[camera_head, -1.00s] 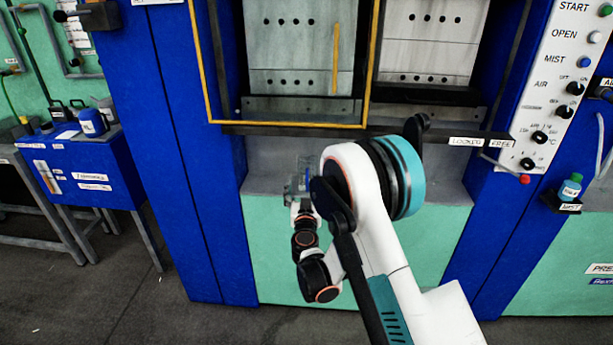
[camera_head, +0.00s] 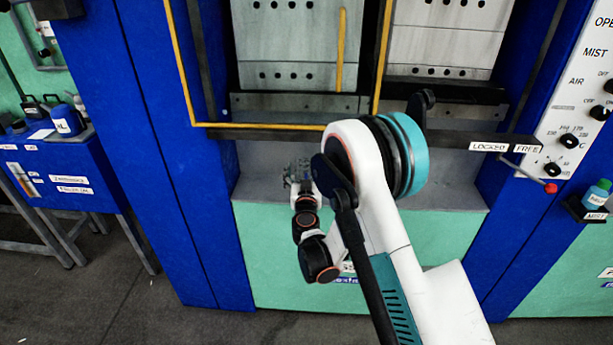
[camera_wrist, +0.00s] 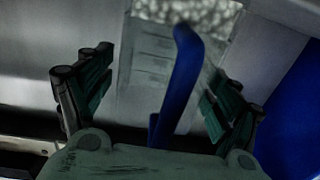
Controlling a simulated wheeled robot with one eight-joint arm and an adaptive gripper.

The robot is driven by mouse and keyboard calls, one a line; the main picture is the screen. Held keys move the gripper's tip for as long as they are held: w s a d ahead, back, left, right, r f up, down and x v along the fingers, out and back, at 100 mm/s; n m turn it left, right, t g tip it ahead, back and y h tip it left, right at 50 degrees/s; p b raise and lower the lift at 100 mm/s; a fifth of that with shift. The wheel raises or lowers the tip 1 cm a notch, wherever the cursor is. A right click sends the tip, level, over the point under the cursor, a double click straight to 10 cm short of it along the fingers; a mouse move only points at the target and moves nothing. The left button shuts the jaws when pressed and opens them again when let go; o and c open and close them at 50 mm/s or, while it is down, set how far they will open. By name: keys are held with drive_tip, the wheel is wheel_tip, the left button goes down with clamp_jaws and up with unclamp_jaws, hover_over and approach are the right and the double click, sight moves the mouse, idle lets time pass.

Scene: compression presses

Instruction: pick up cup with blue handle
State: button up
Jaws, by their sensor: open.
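The cup (camera_wrist: 147,62) has greyish see-through walls, with pale, speckled contents at the top of the wrist view. Its blue handle (camera_wrist: 184,75) runs upright between the fingers of my gripper (camera_wrist: 158,82). The fingers are open, one on each side of the handle, with gaps visible. In the head view my gripper (camera_head: 298,173) is over the grey ledge of the press, partly hidden by my arm. I cannot clearly make out the cup there.
The grey ledge (camera_head: 440,190) lies below a yellow guard frame (camera_head: 262,126) and the press plates (camera_head: 297,45). A blue column (camera_head: 165,130) stands left. The ledge right of my arm is clear.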

drive_tip(key=shift+s+r, duration=0.1)
drive_tip(key=shift+r, duration=0.05)
drive_tip(key=c, duration=1.2)
drive_tip(key=shift+r, duration=0.1)
wheel_tip(320, 180, up, 10)
drive_tip(key=p, duration=0.4)
drive_tip(key=shift+f, duration=0.2)
